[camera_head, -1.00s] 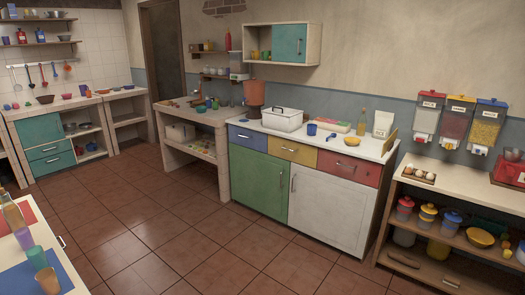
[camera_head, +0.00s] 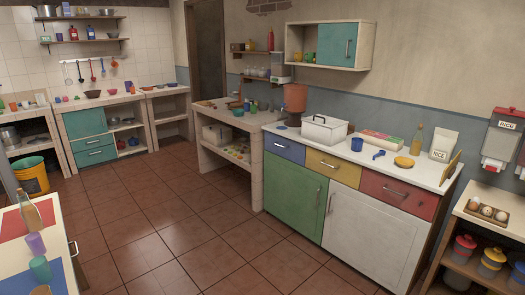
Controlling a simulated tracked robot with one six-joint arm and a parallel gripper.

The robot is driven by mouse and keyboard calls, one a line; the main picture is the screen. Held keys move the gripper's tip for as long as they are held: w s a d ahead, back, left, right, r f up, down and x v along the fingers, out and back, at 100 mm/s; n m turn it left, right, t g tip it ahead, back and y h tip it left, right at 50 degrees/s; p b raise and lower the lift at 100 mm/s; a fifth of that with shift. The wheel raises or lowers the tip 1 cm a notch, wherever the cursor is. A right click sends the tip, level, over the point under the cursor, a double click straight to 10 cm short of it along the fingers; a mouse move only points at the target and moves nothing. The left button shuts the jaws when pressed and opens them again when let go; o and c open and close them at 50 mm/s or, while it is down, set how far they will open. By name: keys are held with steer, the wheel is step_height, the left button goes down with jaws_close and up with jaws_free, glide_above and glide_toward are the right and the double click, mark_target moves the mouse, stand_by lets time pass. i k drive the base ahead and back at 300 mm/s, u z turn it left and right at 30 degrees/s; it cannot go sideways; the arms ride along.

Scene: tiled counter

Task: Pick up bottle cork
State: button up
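A glass bottle (camera_head: 34,215) stands on the near counter (camera_head: 62,219) at the lower left. Something small tops its neck, but I cannot tell whether it is a cork. A second bottle (camera_head: 416,140) with yellowish contents stands on the white counter (camera_head: 445,174) at the right. Its top is too small to make out a cork. No loose cork can be made out in this view. My gripper is not in view.
A purple cup (camera_head: 35,244) and a teal cup (camera_head: 40,268) stand near the left bottle. Coloured cabinets (camera_head: 295,195) line the right. The tiled floor (camera_head: 165,225) between is clear.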

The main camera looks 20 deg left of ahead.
mark_target(20, 191)
steer(key=u, duration=0.3)
steer(key=i, duration=0.85)
steer(key=u, duration=0.8)
steer(key=i, duration=0.55)
steer(key=u, duration=0.75)
steer(key=i, duration=0.55)
steer(key=u, duration=0.75)
steer(key=i, duration=0.6)
steer(key=u, duration=0.3)
